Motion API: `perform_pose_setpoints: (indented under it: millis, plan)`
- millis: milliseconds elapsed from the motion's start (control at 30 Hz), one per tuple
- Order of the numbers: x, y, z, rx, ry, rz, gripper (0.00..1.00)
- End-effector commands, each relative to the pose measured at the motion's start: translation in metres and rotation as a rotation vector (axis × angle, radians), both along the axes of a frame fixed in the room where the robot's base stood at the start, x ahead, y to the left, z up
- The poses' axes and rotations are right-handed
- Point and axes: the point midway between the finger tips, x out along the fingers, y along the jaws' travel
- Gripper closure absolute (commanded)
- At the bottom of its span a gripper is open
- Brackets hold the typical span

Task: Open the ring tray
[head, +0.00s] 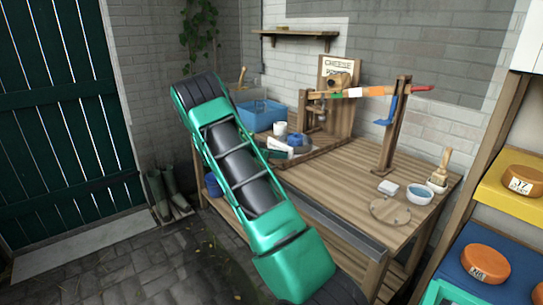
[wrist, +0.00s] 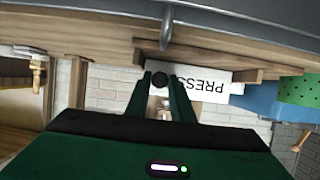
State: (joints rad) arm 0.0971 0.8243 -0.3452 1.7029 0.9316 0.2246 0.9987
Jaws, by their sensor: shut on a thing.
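My gripper (wrist: 160,78) shows in the wrist view as two dark green fingers pointing up the picture. It is shut on a small dark round knob (wrist: 160,80) between the fingertips. A grey metal bar (wrist: 225,52) crosses the view just beyond, along a wooden board. In the head view a grey strip (head: 335,222) runs along the front of the wooden table (head: 345,165). I cannot tell with certainty which part is the ring tray.
A shelf with cheeses (head: 487,262) stands at right. Boots (head: 165,192) stand by the green door. Floor at left is clear.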

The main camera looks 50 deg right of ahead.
Motion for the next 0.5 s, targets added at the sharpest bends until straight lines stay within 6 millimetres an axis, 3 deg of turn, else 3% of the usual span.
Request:
perform_pose_setpoints:
  millis: [400, 433, 500]
  plan:
    - [0.0003, -0.0025, 0.0018, -0.003, -0.006, 0.000, 1.00]
    - [0.0003, -0.0026, 0.0019, -0.003, -0.006, 0.000, 0.74]
    - [-0.0003, -0.0031, 0.0018, -0.003, -0.006, -0.001, 0.60]
